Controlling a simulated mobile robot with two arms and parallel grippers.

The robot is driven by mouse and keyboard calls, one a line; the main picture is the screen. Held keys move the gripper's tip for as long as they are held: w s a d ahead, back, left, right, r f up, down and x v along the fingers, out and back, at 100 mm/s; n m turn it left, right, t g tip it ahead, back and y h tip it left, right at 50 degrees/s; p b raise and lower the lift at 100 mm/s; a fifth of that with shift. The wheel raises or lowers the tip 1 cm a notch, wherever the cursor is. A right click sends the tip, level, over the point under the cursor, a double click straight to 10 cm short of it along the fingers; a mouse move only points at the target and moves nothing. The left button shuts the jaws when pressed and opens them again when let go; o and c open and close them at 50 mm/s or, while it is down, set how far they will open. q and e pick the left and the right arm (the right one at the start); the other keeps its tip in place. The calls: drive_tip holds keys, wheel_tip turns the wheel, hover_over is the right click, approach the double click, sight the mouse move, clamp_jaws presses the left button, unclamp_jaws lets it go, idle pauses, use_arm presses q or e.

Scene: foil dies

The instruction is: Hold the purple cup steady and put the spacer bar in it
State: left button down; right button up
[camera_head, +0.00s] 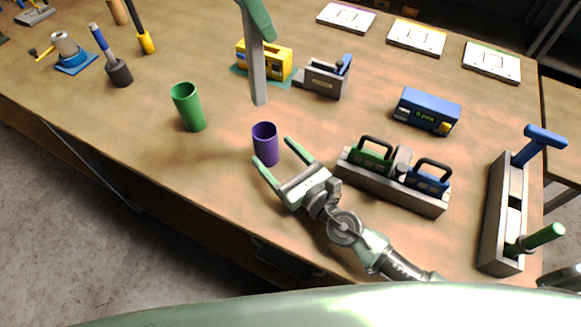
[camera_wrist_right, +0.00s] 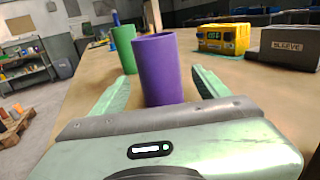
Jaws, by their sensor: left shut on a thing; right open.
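The purple cup (camera_head: 266,146) stands upright on the bench. My right gripper (camera_head: 271,150) is open, with its fingertips on either side of the cup. In the right wrist view the purple cup (camera_wrist_right: 158,70) stands between the two green fingers, with a clear gap on the right side. My left gripper (camera_head: 259,22), partly cut off by the top edge, is shut on the grey spacer bar (camera_head: 258,75). The bar hangs nearly upright, its lower end appearing just above the cup's rim in the head view; the exact height gap is hard to tell.
A green cup (camera_head: 188,107) stands left of the purple cup. A yellow device (camera_head: 266,62) and a grey sleeve block (camera_head: 325,78) are behind. A grey tray (camera_head: 392,187) with handled pieces lies right of my right gripper. The bench's front edge is close.

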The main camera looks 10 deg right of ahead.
sight(273, 152)
drive_tip(key=shift+x, duration=2.2)
use_arm(q)
drive_tip(key=shift+r, duration=0.1)
use_arm(e)
drive_tip(key=c, duration=1.5)
use_arm(q)
drive_tip(key=shift+s+f+m+g+h, duration=0.15)
drive_tip(key=shift+f+m+g+h, duration=0.25)
drive_tip(key=shift+f+m, duration=0.6)
wheel_tip(273, 152, down, 17)
drive_tip(key=shift+m, duration=0.3)
